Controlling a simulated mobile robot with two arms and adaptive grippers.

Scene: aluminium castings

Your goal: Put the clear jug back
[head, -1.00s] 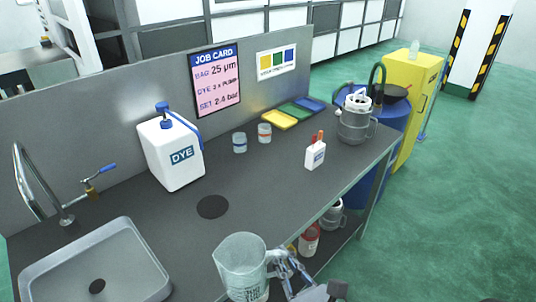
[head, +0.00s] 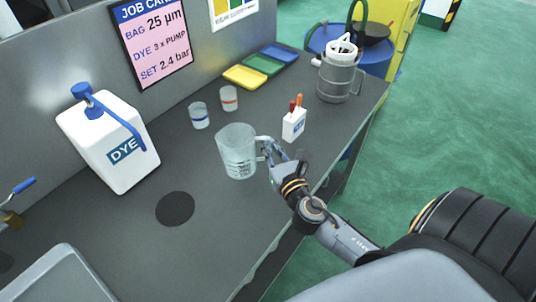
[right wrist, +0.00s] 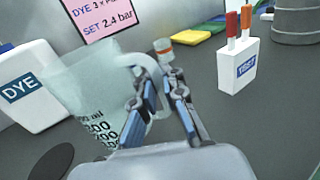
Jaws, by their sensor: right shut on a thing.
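The clear jug (head: 236,152) with dark printed markings is upright over the grey bench, beyond and to the right of the round black mat (head: 175,208). My right gripper (head: 268,150) is shut on its handle, on the jug's right side. In the right wrist view the fingers (right wrist: 158,88) close around the pale handle, and the jug (right wrist: 85,100) fills the left side. I cannot tell whether its base touches the bench. The mat is bare. My left gripper is not in view.
A white DYE container (head: 108,140) stands left. Two small cups (head: 199,116) (head: 229,98) stand behind the jug. A white box with red and orange sticks (head: 294,124) is to its right. A metal jug (head: 338,82) stands at the far end. The sink (head: 62,280) is front left.

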